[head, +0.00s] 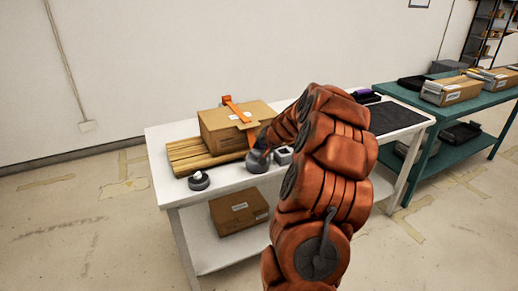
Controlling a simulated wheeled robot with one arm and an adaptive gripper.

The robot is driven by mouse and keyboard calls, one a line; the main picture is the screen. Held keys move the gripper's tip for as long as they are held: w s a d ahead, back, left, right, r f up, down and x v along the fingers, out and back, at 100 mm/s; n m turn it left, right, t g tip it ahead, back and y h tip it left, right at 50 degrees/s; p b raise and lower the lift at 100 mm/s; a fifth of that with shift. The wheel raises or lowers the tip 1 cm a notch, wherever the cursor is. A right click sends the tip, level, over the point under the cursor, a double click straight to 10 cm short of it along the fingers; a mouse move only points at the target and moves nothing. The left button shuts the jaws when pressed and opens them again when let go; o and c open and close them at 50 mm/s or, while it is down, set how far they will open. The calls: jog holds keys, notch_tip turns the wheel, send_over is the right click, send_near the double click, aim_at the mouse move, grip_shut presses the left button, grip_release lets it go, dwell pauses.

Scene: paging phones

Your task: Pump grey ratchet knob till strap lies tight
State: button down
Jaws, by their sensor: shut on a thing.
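An orange strap (237,112) runs over the top of a cardboard box (215,133) on the white table. Its far end sticks up above the box's back edge; I cannot tell how tight it lies. A round grey knob (258,162) is at the box's front right corner. My gripper (262,150) reaches down to this knob from the right and is shut on it. The fingers are small and partly hidden by my orange arm, so the exact grip does not show.
Wooden slats (190,160) lie under the box. A grey round piece with a white top (199,181) sits near the white table's (225,190) front edge. A small metallic block (283,156) is right of the knob. A green table (455,107) with boxes stands to the right.

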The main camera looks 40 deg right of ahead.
jog(key=shift+s+a+f+y, duration=0.15)
jog(key=shift+a+f, duration=0.25)
jog(key=shift+f, duration=0.25)
jog(key=shift+w+a+f+y, duration=0.15)
jog(key=shift+a+f, duration=0.2)
jog(key=shift+f, duration=0.25)
jog(key=shift+s+r, duration=0.1)
jog(key=shift+r, duration=0.05)
jog(key=shift+r+p, duration=0.5)
jog(key=shift+r, duration=0.45)
jog(key=shift+w+d+r, duration=0.15)
jog(key=shift+w+r, duration=0.1)
jog(key=shift+r, duration=0.4)
jog(key=shift+d+r+p, duration=0.25)
jog(key=shift+r+p, duration=0.1)
jog(key=shift+r, duration=0.1)
jog(key=shift+r, duration=0.2)
jog(key=shift+d+r+p, duration=0.1)
jog(key=shift+r+p, duration=1.3)
jog(key=shift+r, duration=1.1)
